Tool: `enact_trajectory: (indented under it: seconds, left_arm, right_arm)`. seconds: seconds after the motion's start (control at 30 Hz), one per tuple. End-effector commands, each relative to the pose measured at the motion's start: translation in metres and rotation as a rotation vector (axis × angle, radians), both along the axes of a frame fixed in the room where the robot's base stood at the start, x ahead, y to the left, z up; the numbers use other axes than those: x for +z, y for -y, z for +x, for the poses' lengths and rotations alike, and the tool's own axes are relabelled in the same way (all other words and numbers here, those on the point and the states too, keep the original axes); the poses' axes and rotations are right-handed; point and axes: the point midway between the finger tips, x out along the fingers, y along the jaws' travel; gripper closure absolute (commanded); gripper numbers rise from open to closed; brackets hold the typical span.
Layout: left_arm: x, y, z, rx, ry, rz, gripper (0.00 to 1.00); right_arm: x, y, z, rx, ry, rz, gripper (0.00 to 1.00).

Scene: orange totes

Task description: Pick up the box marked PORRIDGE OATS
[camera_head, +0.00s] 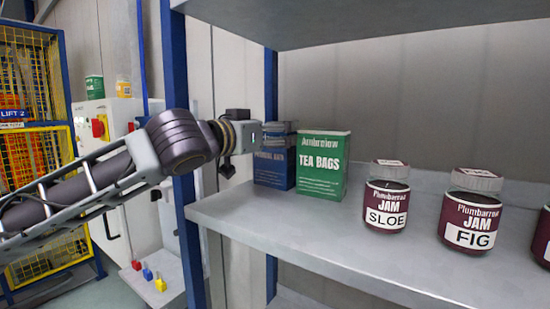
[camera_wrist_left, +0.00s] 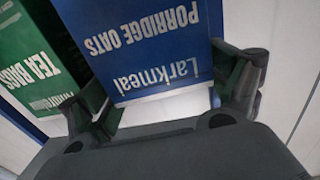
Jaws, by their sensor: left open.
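The blue box marked PORRIDGE OATS (camera_head: 272,172) stands on the shelf at its left end, partly covered by my left gripper. In the left wrist view the blue box (camera_wrist_left: 160,45) shows upside down, with the words Larkmeal and PORRIDGE OATS. My left gripper (camera_wrist_left: 165,82) is open, with one finger on each side of the box's near end. I cannot tell whether the fingers touch it. In the head view my left gripper (camera_head: 268,134) is at the box's upper part. My right gripper is not in view.
A green TEA BAGS box (camera_head: 322,165) stands close to the right of the blue box; it also shows in the left wrist view (camera_wrist_left: 30,62). Jam jars marked SLOE (camera_head: 386,200) and FIG (camera_head: 470,212) stand further right. A blue post (camera_head: 175,70) and an upper shelf (camera_head: 350,20) bound the space.

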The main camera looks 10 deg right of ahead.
Motion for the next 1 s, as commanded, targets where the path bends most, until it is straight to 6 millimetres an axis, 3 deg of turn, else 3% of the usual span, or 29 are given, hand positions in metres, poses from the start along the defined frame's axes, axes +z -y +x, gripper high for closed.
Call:
enact_trajectory:
  seconds: [0.2,0.67,1.0]
  left_arm:
    - [0.0005,0.0087,0.0075,0.000,0.000,0.000,0.10]
    - [0.0000,0.0089,0.0080,0.000,0.001,0.001,0.10]
    - [-0.0001,0.0088,0.0080,0.000,0.000,0.000,0.51]
  right_arm:
    - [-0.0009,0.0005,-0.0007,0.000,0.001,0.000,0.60]
    - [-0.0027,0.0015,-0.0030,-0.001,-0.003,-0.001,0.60]
    - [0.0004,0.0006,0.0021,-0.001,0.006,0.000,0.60]
